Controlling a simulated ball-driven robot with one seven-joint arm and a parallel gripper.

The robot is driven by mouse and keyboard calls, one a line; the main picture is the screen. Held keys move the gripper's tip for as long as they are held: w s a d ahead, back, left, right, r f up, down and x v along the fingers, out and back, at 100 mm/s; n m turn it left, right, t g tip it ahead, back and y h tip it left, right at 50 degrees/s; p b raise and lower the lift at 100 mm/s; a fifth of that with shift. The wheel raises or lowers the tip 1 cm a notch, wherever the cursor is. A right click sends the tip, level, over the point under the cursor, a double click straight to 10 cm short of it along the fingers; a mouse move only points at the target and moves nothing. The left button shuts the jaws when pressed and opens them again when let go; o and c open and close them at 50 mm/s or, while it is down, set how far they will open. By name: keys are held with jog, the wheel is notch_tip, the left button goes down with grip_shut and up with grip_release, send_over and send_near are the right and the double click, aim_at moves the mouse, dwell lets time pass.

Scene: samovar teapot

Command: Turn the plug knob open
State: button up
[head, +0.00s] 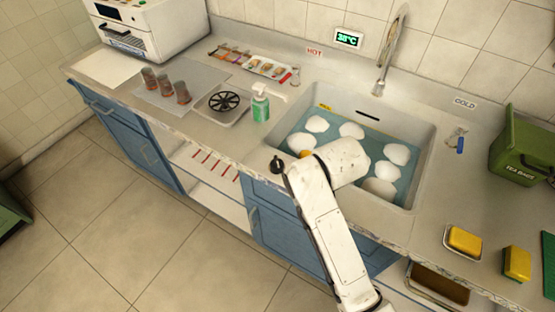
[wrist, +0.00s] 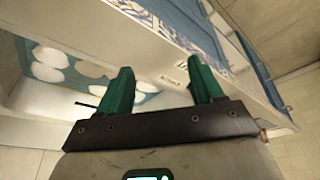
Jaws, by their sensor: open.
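In the wrist view my gripper (wrist: 160,67) is open, its two green fingers apart with nothing between them. Beyond and between the fingers lies the pale sink front rim with a small white label (wrist: 171,81); its text is too small to read. In the head view my white arm reaches over the front of the sink (head: 428,150) and hides part of its rim; the fingers are hidden there. A small black round piece (head: 277,165) shows at the front rim, left of my arm. I cannot tell whether it is the plug knob or part of my arm.
Foamy blue water (head: 322,140) fills the sink, below a tall faucet (head: 386,62). A green soap bottle (head: 261,104) stands to the left. Yellow sponges (head: 464,240) and a green tea-bag box (head: 523,145) stand right. Blue cabinets (head: 285,230) are below the counter.

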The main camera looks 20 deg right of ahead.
send_near(277, 161)
jog(key=shift+m+t, duration=0.3)
jog(key=x, duration=0.9)
jog(key=shift+s+f+p, duration=0.2)
jog(key=shift+s+p, duration=0.1)
jog(key=shift+c, duration=0.4)
jog(key=c, duration=0.9)
